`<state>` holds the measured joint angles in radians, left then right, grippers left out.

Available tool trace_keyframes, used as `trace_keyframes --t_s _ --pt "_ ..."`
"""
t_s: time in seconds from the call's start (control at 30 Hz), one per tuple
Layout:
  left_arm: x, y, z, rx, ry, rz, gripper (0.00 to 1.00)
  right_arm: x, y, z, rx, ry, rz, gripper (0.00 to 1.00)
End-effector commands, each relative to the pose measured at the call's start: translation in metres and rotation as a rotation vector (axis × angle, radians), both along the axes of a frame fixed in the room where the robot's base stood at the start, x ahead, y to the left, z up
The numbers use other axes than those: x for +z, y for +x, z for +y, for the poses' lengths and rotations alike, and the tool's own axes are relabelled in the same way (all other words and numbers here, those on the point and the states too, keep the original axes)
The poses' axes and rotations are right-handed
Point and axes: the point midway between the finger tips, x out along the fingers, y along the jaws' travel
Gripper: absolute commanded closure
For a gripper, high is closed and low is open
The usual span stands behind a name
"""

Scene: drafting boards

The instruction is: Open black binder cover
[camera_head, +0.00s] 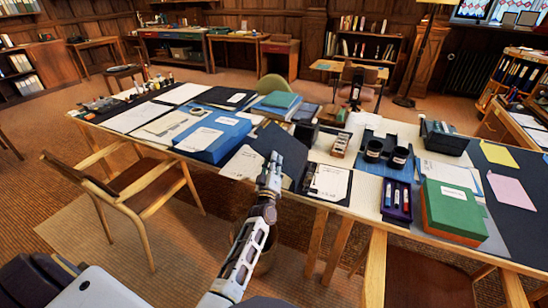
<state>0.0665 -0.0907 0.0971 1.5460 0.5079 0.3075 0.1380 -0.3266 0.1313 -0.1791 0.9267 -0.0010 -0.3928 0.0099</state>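The black binder (284,146) lies near the front edge of the long table, at the middle of the view. A dark cover panel of it appears raised at a tilt, though its exact angle is hard to tell. My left gripper (272,166) reaches up from below and is at the near side of this dark panel, overlapping it in the view. Whether it touches the panel, and whether its fingers are open or shut, is too small to tell. My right gripper is not in view.
A blue box (213,137) stands left of the binder, and a clipboard with paper (330,183) lies right of it. Black cups (398,158), a pen tray (397,199) and a green box (454,210) are farther right. A wooden chair (140,190) stands at the front left.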

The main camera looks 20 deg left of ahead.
Motion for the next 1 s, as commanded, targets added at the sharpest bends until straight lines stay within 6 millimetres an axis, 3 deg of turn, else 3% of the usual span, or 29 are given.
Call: trace_keyframes --t_s 0.4,1.0 --pt "-0.009 -0.026 -0.007 0.0 0.0 0.001 0.76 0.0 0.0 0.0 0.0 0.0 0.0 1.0" --pt "-0.009 -0.03 -0.009 0.0 0.0 0.001 0.76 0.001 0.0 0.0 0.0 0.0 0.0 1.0"
